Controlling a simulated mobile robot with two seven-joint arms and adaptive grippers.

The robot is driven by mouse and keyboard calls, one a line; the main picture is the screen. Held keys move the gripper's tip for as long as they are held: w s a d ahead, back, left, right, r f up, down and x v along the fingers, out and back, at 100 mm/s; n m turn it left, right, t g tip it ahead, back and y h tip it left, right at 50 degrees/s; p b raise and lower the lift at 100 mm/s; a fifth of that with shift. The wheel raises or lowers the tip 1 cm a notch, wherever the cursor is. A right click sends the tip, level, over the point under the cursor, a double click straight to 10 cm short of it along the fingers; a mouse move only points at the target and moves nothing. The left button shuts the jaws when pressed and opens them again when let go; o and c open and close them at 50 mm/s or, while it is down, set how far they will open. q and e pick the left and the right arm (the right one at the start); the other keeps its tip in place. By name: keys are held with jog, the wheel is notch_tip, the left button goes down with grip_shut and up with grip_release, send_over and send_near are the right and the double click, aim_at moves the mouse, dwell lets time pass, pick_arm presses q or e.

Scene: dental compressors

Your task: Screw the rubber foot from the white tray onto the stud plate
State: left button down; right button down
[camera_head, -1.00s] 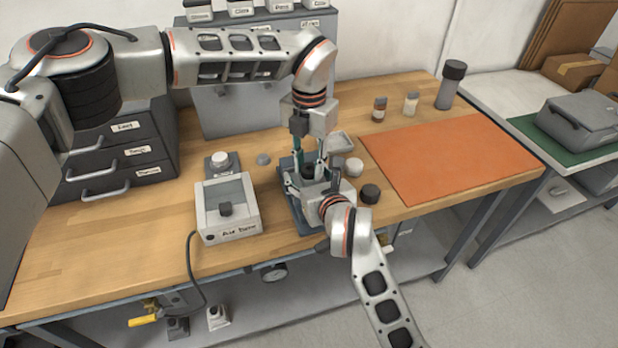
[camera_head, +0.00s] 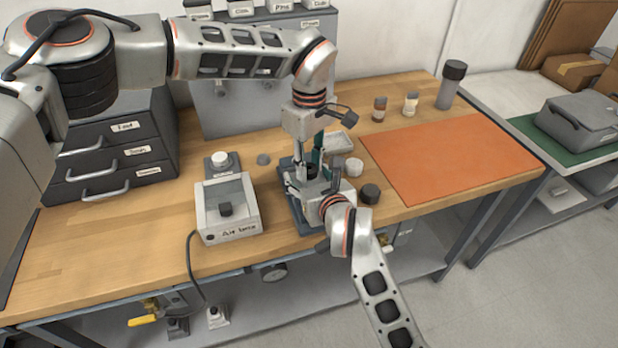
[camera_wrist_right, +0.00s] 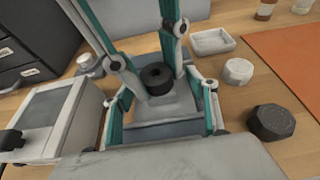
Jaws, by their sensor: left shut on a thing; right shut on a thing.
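The rubber foot (camera_wrist_right: 157,78), a black ring with a central hole, sits upright at the top of the grey stud plate (camera_wrist_right: 172,108) in the right wrist view. My left gripper (camera_head: 311,168) points down from above and is shut on the foot; its teal fingers also show in the right wrist view. My right gripper (camera_wrist_right: 163,126) is low at the front, its fingers on either side of the stud plate and shut on it. The white tray (camera_head: 341,143) behind looks empty. The stud and thread are hidden, so I cannot tell how far down the foot sits.
A grey-white box with a clear lid (camera_head: 228,207) stands at left. A white round piece (camera_head: 354,167) and a black knob-like piece (camera_head: 371,193) lie close at right. The orange mat (camera_head: 450,158) is clear. Small bottles (camera_head: 379,109) stand behind.

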pick_arm(q)
jog(key=shift+m, duration=0.6)
jog(key=c, duration=1.6)
grip_release()
jog(key=shift+c, duration=0.2)
